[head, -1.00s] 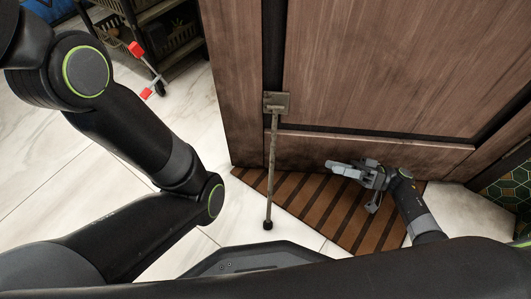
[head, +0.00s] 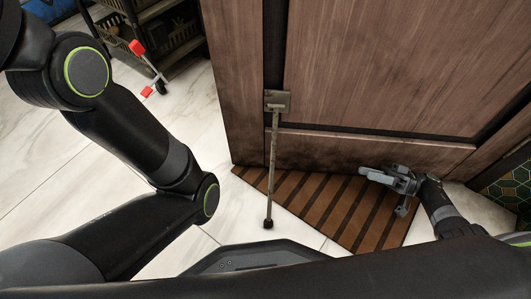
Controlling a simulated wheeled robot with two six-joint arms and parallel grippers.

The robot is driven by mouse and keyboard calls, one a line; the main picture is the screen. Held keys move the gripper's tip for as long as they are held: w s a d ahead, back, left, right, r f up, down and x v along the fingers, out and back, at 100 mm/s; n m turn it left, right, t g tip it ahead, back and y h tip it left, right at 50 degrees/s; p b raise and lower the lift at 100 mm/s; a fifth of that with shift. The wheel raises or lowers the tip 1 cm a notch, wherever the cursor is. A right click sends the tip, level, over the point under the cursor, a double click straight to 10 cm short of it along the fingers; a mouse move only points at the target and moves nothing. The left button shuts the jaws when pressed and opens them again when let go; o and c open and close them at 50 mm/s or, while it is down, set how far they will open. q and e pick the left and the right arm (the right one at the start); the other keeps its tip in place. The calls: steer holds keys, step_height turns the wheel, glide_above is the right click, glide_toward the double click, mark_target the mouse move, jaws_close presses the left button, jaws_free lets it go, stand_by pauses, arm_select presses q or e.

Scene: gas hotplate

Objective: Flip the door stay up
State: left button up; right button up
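The door stay (head: 272,165) is a thin metal rod with a dark rubber foot. It hangs down from a square bracket (head: 277,101) on the lower part of the brown wooden door (head: 380,65), its foot near the floor. My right gripper (head: 366,173) is to the right of the stay, low over the striped mat and apart from the stay.
A brown striped mat (head: 338,209) lies at the foot of the door. A dark wheeled rack (head: 165,45) with baskets and red parts stands at the upper left. Green patterned tiles (head: 512,190) are at the right. Pale floor is clear left of the stay.

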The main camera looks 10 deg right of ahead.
steer(key=b+v, duration=0.5)
steer(key=v, duration=0.2)
steer(key=shift+d, duration=0.2)
